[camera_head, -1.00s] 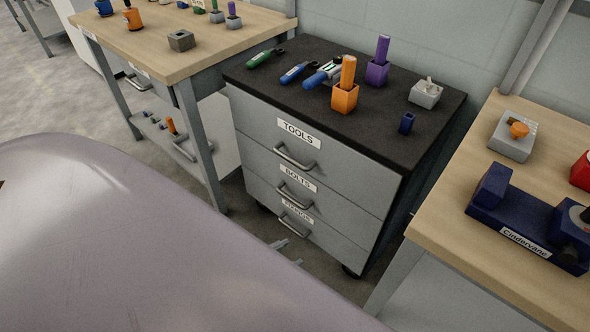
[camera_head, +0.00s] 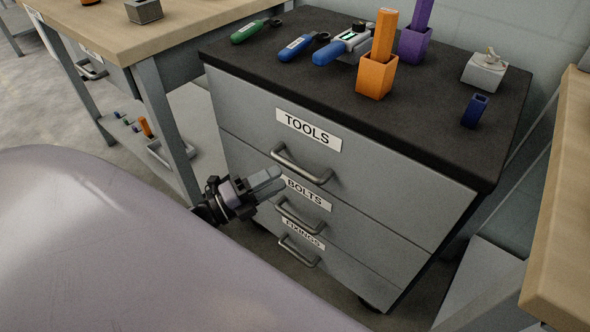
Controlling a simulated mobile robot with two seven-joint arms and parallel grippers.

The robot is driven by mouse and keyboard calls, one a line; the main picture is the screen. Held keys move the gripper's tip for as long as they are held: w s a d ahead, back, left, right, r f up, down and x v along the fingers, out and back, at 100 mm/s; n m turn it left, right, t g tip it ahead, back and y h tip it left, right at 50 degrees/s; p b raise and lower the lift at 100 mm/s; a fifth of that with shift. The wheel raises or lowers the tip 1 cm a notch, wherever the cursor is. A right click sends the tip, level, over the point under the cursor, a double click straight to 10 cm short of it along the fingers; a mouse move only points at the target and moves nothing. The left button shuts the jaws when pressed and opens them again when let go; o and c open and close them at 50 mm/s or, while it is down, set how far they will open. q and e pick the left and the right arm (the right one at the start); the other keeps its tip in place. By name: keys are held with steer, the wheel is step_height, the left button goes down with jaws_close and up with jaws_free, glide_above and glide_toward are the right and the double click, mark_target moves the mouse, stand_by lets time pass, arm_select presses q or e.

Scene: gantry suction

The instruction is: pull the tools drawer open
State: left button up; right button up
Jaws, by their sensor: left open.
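The tools drawer (camera_head: 392,174) is the top drawer of a grey cabinet, with a white TOOLS label (camera_head: 308,130). It is shut, flush with the cabinet front. Its metal bar handle (camera_head: 302,166) sits below the label. My left gripper (camera_head: 275,183) has come in from the lower left, in front of the cabinet. Its fingers look apart and empty, a little left of and below the tools handle, close to the BOLTS label (camera_head: 305,193). I cannot tell how far it is from the drawer front. My right gripper is not in view.
Drawers labelled BOLTS and FIXINGS (camera_head: 303,232) are below, both shut, with handles. On the black cabinet top (camera_head: 445,140) stand an orange holder (camera_head: 376,77), a purple holder (camera_head: 414,44), a blue block (camera_head: 474,111) and several hand tools. Wooden benches (camera_head: 560,225) flank the cabinet.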

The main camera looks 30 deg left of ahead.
mark_target(295, 166)
arm_select(q)
steer(key=shift+x, duration=3.05)
jaws_close()
